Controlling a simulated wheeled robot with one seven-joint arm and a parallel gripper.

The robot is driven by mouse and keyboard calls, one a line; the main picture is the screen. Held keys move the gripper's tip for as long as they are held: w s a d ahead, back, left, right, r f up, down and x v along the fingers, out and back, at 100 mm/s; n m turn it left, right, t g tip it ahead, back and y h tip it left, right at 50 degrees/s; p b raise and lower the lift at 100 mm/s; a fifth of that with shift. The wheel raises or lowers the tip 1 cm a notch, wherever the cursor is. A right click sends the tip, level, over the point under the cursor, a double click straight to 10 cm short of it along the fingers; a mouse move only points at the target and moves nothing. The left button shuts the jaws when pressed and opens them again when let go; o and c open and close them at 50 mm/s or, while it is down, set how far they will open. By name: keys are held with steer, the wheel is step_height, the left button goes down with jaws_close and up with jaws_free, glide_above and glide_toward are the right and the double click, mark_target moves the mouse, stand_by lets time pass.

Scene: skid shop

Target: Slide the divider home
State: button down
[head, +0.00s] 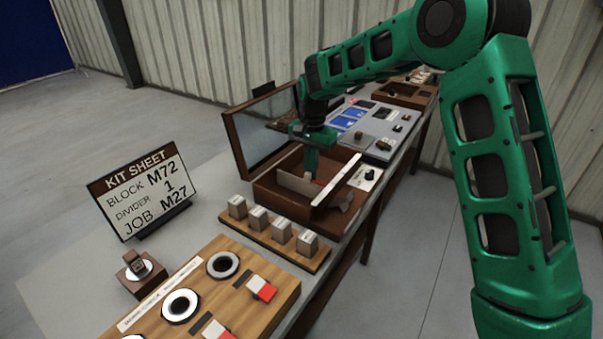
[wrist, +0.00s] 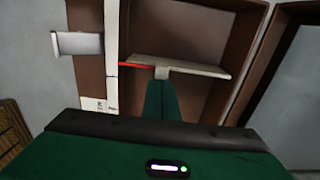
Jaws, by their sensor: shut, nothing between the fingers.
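The brown wooden box (head: 272,197) stands on the bench with its framed lid (head: 238,143) raised. The pale divider (head: 297,186) stands inside it and also shows in the wrist view (wrist: 196,68), with a small tab at its middle. A red pointer (wrist: 133,65) runs from the divider's left end to the pale strip (wrist: 111,45) on the box wall. My gripper (head: 310,174) is inside the box, shut and empty. Its fingertips (wrist: 161,82) are right at the tab; I cannot tell whether they touch it.
The kit sheet (head: 145,193) reads block M72, divider 1, job M27. Several grey blocks (head: 258,217) stand on a wooden rack before the box. A pale latch-like part (wrist: 78,44) juts from the box's side. A grey panel (head: 374,130) lies beyond the box.

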steer(key=shift+s+a, duration=0.25)
steer(key=shift+s, duration=0.05)
steer(key=shift+s+a, duration=1.1)
steer(key=shift+s, duration=0.35)
stand_by(0.3)
steer(key=shift+w+d+r, duration=0.1)
steer(key=shift+w+d, duration=0.05)
steer(key=shift+w, duration=0.15)
step_height(320, 180, up, 8)
stand_by(1.0)
steer(key=shift+d, duration=0.1)
